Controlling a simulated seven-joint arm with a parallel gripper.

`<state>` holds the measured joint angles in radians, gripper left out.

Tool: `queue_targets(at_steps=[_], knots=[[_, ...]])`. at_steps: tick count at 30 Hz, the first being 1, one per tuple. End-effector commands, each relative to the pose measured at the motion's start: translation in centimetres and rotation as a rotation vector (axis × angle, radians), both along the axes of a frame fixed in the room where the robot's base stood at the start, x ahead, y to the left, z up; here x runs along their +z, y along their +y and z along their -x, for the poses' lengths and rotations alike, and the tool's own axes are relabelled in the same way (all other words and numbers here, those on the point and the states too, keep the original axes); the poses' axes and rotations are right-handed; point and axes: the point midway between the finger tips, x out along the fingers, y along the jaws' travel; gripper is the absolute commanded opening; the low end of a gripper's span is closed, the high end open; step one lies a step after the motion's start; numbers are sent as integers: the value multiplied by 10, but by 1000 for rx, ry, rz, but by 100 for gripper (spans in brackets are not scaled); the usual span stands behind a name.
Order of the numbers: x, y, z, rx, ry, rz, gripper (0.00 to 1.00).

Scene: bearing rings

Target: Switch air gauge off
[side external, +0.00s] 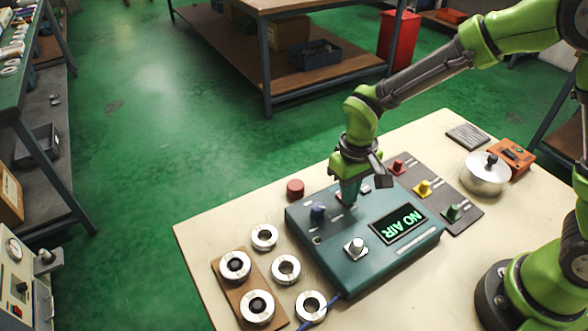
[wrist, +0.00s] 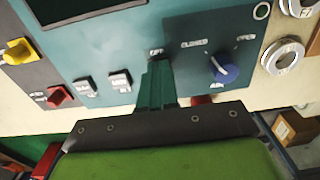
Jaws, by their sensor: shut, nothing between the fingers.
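Two small pale switches, one (wrist: 84,87) and another (wrist: 120,79), sit left of my fingers in the wrist view. My gripper (side external: 349,200) is shut and empty, pointing down at the gauge's rear edge beside the blue knob. In the wrist view my fingers (wrist: 157,65) reach a small label and hide the panel behind them. I cannot tell whether they touch it.
A grey panel (side external: 468,212) with red, yellow and green knobs adjoins the gauge. Several metal rings, one loose (side external: 286,268), and a wooden ring board (side external: 226,282) lie to the left. A red cap (side external: 295,188) stands behind the box. A silver pot-like part (side external: 485,178) is at right.

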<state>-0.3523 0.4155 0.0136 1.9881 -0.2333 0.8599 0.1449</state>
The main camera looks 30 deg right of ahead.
Motion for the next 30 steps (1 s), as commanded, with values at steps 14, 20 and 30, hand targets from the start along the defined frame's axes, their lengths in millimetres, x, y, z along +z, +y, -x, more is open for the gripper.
queue_targets(at_steps=[14, 20, 30], knots=[[4, 0, -1, 1, -3, 0, 0], [21, 0, -1, 0, -3, 0, 0], [49, 0, -1, 0, -3, 0, 0]])
